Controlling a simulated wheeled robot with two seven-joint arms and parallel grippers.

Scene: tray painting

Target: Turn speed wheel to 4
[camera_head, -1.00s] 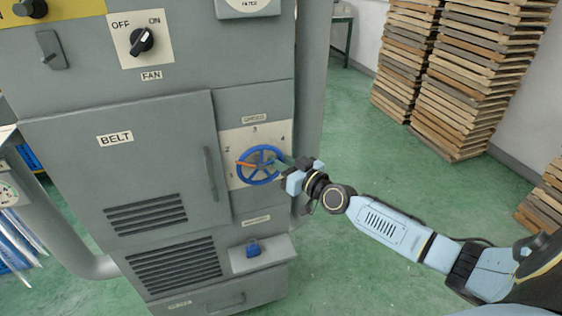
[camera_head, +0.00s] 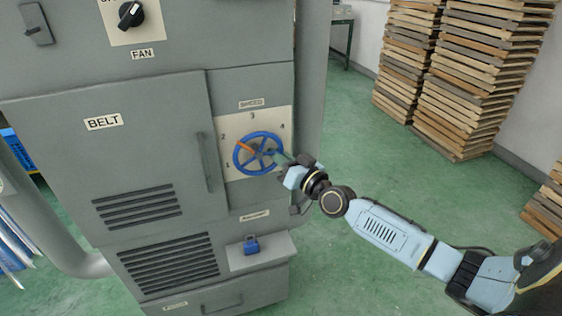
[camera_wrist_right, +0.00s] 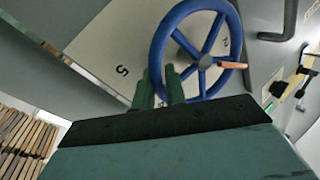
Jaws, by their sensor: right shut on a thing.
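The blue speed wheel (camera_head: 264,135) is on a pale dial plate (camera_head: 279,112) on the grey machine, with numbers around it. Its orange pointer (camera_head: 244,147) points up and left, toward the 2. The 4 is at the upper right of the wheel. My right gripper (camera_head: 284,160) is at the wheel's right side, shut on the rim. In the right wrist view the green fingers (camera_wrist_right: 159,88) are at the blue rim (camera_wrist_right: 158,45), close to the printed 5. The orange piece (camera_wrist_right: 233,65) is across the wheel from them. My left gripper is not in view.
The belt door (camera_head: 110,150) with its vertical handle (camera_head: 206,163) is left of the dial. A small ledge with a blue padlock (camera_head: 251,245) is below. The fan switch (camera_head: 131,14) is above. Wooden tray stacks (camera_head: 470,80) stand at the back right beyond clear green floor.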

